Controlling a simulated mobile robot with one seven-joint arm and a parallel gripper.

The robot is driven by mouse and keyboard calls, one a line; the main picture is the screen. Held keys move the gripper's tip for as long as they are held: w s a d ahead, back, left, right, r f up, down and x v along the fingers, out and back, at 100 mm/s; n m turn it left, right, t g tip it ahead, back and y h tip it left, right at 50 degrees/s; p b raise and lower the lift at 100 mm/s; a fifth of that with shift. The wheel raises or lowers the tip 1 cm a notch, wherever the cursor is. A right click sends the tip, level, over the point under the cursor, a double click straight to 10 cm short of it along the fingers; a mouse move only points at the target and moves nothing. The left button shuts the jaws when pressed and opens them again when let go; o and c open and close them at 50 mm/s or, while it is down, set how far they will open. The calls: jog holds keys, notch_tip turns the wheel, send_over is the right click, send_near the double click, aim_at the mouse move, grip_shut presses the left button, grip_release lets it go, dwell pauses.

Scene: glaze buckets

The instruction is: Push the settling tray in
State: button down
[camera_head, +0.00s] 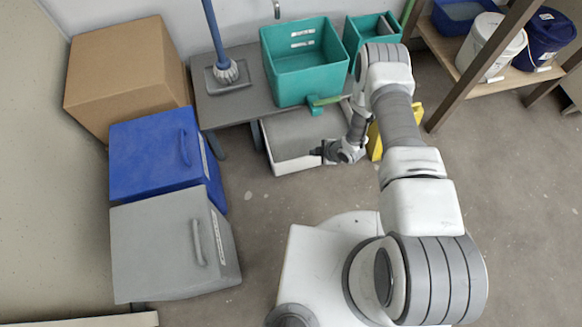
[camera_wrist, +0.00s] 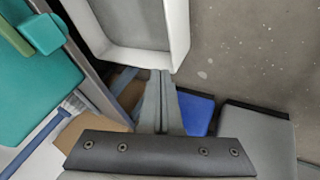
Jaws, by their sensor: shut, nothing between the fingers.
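The settling tray (camera_head: 291,165) is a shallow white-rimmed tray with a grey inside, low under the grey table, its front part sticking out past the table edge. In the wrist view its white rim (camera_wrist: 176,57) and grey inside fill the top middle. My gripper (camera_head: 317,152) is shut and empty at the tray's front, over or beside the rim. In the wrist view the closed fingertips (camera_wrist: 160,76) lie close to the tray's near wall; I cannot tell whether they touch. The tray's back part is hidden under the table and teal bucket.
A large teal bucket (camera_head: 290,82) stands on the grey table (camera_head: 225,108), with a blue-handled brush (camera_head: 222,70) beside it. Blue (camera_head: 150,155) and grey (camera_head: 160,245) bins and a cardboard box (camera_head: 120,75) stand left. A yellow object (camera_head: 376,143) is right of the tray. Floor in front is clear.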

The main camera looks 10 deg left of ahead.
jog(key=s+a+f+n+y, duration=0.1)
jog(key=s+f, duration=0.5)
jog(key=f, duration=0.1)
jog(key=b, duration=0.8)
send_near(285, 165)
jog(key=shift+g, duration=0.4)
jog(key=shift+x, duration=2.55)
jog(key=shift+w+d, duration=0.1)
jog(key=shift+w, duration=0.1)
